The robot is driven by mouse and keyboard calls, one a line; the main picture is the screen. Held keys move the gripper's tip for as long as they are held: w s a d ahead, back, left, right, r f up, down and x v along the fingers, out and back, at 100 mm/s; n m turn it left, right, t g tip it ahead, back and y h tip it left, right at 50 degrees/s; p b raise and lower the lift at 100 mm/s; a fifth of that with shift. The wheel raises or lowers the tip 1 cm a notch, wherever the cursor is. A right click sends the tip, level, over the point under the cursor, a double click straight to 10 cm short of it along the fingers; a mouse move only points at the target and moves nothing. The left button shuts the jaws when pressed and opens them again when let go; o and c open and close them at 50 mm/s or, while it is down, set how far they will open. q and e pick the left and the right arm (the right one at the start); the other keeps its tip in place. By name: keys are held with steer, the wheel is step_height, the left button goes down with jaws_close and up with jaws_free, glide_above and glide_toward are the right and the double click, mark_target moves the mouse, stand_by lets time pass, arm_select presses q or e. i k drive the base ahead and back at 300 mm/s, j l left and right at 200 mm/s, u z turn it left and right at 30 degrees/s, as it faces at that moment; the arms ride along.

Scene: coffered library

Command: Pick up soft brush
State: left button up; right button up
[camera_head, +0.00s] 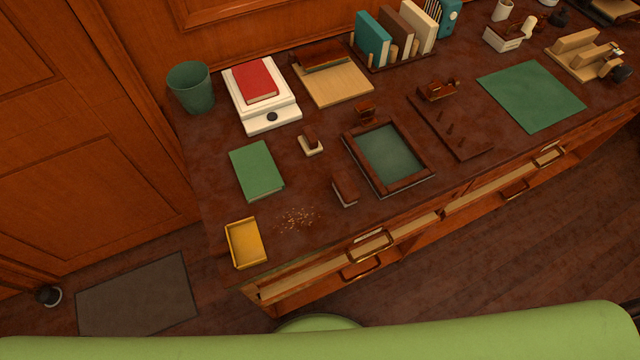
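A small brown block with a pale underside (345,190) lies on the dark desk (300,255), near its front edge and just left of the framed green tray (392,155). It looks like the soft brush, though its bristles are too small to make out for certain. Another small piece with a brown grip and a cream base (310,144) stands farther back; I cannot tell whether it is a brush. Neither of my grippers is in view.
Crumbs (298,218) lie left of the brown block, with a yellow tray (245,243) beyond them. A green book (257,170) and a white scale with a red book (255,82) are farther back. A green padded surface (400,335) spans the bottom. Front drawers (400,228) have handles.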

mark_target(345, 188)
steer(key=k+l+u, duration=0.1)
steer(key=l+u, duration=0.3)
steer(key=k+l+u, duration=0.1)
steer(key=u, duration=0.35)
steer(key=k+l+u, duration=0.15)
steer(key=l+u, duration=0.25)
steer(key=k+l, duration=0.4)
steer(key=i, duration=0.4)
